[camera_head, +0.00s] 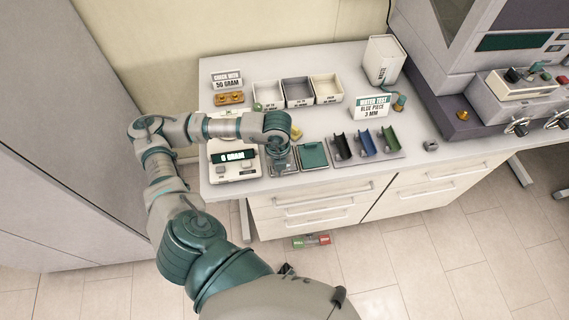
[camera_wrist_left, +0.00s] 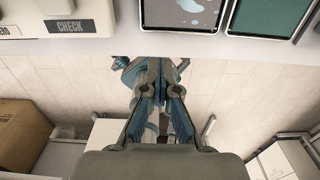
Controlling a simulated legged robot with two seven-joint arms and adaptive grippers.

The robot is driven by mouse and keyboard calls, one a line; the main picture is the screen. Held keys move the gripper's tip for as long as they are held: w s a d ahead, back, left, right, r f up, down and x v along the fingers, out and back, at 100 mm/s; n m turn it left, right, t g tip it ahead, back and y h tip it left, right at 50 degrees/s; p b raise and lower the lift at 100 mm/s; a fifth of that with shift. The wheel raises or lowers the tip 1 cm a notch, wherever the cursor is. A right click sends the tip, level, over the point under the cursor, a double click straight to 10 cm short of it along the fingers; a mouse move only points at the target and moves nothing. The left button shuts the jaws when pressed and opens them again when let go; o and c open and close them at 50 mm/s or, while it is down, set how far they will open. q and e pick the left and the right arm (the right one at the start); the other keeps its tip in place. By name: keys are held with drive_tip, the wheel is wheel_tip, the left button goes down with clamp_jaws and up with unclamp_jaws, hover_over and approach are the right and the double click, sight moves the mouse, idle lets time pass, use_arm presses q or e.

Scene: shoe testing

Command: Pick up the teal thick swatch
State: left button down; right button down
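A flat teal square (camera_head: 313,155) lies in a thin pale frame near the table's front edge. It also shows at the top right of the left wrist view (camera_wrist_left: 268,14). I cannot tell whether it is the thick swatch. My left gripper (camera_head: 278,150) is just left of it, above a dark panel (camera_head: 283,163) with pale blobs on it. In the left wrist view my left gripper's fingers (camera_wrist_left: 159,72) are close together, with nothing visible between them. My right gripper is not in view.
A scale (camera_head: 235,170) reading "0 GRAM" stands at the left. Black, blue and green holders (camera_head: 366,146) stand right of the teal square. Several small bins (camera_head: 298,91), a water test sign (camera_head: 372,107) and a machine (camera_head: 470,80) are further back. A red-green object (camera_head: 312,240) is below the table edge.

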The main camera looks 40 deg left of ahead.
use_arm(q)
drive_tip(key=shift+c, duration=1.9)
unclamp_jaws()
